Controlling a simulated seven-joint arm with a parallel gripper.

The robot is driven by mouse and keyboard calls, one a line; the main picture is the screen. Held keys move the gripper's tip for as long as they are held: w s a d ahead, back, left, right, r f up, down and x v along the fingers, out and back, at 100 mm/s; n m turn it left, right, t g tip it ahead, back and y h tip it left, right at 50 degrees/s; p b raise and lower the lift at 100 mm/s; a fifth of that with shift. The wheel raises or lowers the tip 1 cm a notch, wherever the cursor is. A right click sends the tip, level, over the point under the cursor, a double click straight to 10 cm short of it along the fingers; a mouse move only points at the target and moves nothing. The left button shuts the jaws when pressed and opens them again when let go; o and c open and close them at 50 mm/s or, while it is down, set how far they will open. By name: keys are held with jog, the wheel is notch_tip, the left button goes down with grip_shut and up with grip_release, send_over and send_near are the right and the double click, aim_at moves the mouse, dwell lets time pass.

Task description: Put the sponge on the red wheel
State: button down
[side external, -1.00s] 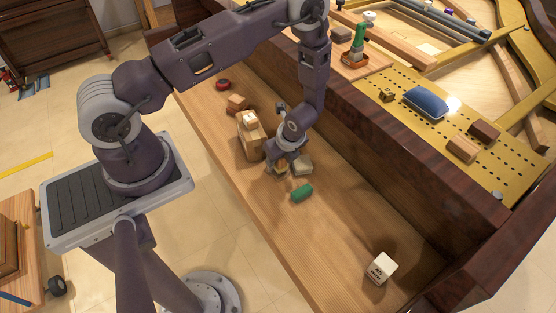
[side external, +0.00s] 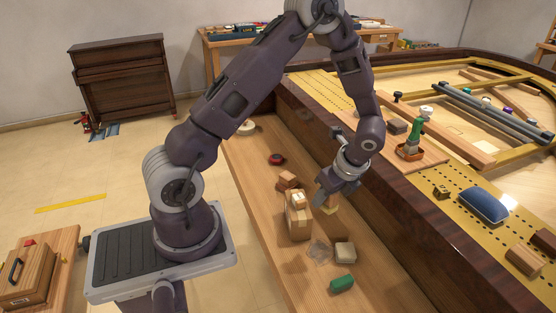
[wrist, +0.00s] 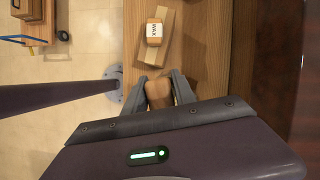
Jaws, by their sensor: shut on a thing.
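My gripper (side external: 325,197) is shut on a tan-yellow block, which I take to be the sponge (side external: 330,209). It holds the sponge above the wooden ledge, just right of the upright wooden block. In the wrist view the sponge (wrist: 158,92) sits between the two fingers (wrist: 160,97), partly hidden by the gripper body. The red wheel (side external: 276,159), a small red and dark round thing, lies on the ledge farther back and left of my gripper. The wheel does not show in the wrist view.
A grey-beige block (side external: 345,252) and green piece (side external: 342,284) lie in front. The dark piano wall (side external: 400,215) rises at right.

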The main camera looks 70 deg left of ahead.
jog(key=w+a+f+n+g+h, duration=0.25)
jog(key=a+n+h, duration=0.4)
jog(key=n, duration=0.95)
notch_tip(320, 180, up, 3)
jog(key=m+t+y, duration=0.6)
jog(key=m+t, duration=0.1)
jog(key=m, duration=2.1)
send_over(277, 155)
jog(key=shift+h, duration=0.25)
notch_tip(277, 155, down, 15)
jog(key=shift+d+f, duration=0.1)
jog(key=shift+f, duration=0.05)
jog(key=shift+f, duration=0.1)
jog(key=c, duration=1)
grip_release()
